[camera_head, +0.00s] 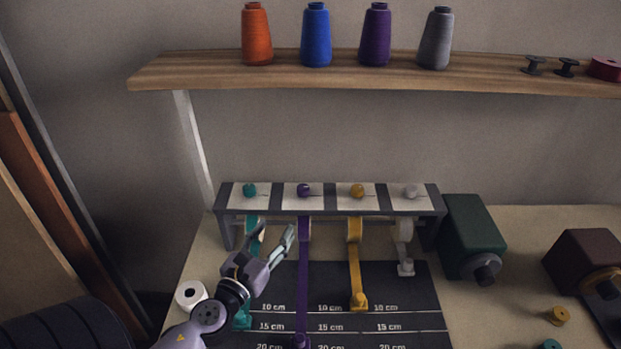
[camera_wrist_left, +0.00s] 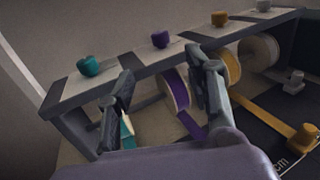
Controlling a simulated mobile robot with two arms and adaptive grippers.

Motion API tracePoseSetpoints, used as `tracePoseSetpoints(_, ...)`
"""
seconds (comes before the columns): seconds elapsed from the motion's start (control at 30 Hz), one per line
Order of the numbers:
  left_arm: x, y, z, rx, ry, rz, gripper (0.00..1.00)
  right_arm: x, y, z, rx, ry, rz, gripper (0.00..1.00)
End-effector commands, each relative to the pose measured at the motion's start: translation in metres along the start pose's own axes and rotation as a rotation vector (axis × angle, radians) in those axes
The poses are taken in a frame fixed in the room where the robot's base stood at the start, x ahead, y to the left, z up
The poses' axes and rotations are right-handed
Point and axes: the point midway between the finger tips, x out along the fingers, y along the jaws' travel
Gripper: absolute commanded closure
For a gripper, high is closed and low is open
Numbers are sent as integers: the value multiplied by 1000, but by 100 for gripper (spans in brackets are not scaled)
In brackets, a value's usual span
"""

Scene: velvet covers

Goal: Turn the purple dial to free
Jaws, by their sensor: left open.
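The purple dial (camera_head: 303,190) sits on a white panel on top of the dark rack, second from the left. It also shows in the left wrist view (camera_wrist_left: 160,39), beyond and above the gripper. Below it hangs a spool with purple ribbon (camera_head: 303,270), pulled out over the dark mat. My left gripper (camera_head: 287,238) is open and empty, in front of the rack and below the dial, apart from it. In the left wrist view its two fingers (camera_wrist_left: 160,85) stand on either side of the purple spool's left part. My right gripper is not in view.
Teal (camera_head: 250,190), yellow (camera_head: 357,190) and white (camera_head: 411,191) dials share the rack (camera_head: 330,207). The marked mat (camera_head: 400,300) lies in front. A green machine (camera_head: 472,238) stands right of the rack. A shelf (camera_head: 380,82) with thread cones hangs above.

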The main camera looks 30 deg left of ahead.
Motion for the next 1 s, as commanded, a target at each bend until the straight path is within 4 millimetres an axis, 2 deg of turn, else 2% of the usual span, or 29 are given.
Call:
tracePoseSetpoints(0.17,18,0,4,-1,-2,0,52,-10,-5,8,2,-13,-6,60)
tracePoseSetpoints(0.3,46,0,4,-1,-3,1,52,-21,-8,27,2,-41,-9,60)
tracePoseSetpoints(0.43,74,0,4,-2,-2,1,52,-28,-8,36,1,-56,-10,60)
tracePoseSetpoints(0.57,103,0,3,-3,-2,2,52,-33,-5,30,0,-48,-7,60)
tracePoseSetpoints(0.8,148,0,2,-3,-1,1,52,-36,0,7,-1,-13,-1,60)
tracePoseSetpoints(1.0,168,0,0,-3,0,0,52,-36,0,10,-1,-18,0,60)
